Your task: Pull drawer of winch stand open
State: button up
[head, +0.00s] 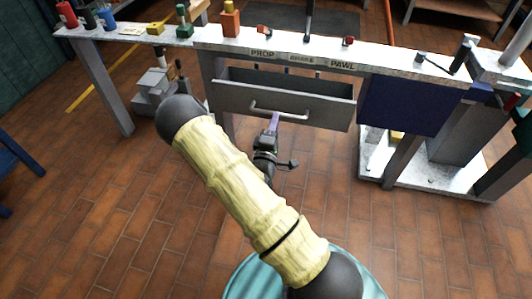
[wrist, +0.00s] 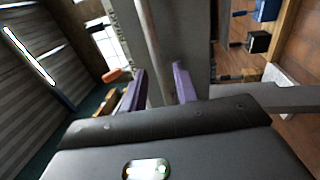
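The winch stand's grey drawer (head: 285,105) stands out from under the bench top in the head view, with part of its inside showing. Its light bar handle (head: 262,109) runs across the front panel. My gripper (head: 275,117) is at the middle of the handle, coming from below. In the wrist view my gripper (wrist: 159,82) has its two purple fingers apart. The handle bar (wrist: 151,45) passes between them, with a gap visible at the right finger. Contact with the left finger is hard to tell.
The grey bench top (head: 220,38) carries small coloured parts and labels reading PROP and PAWL. A dark blue panel (head: 405,105) hangs right of the drawer. A grey machine (head: 157,90) stands behind the left leg. The brick-tiled floor before the drawer is clear except for my arm.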

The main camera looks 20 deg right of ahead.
jog(key=p+v, duration=0.2)
jog(key=v, duration=1.1)
jog(key=shift+a, duration=0.1)
jog(key=shift+s, duration=0.1)
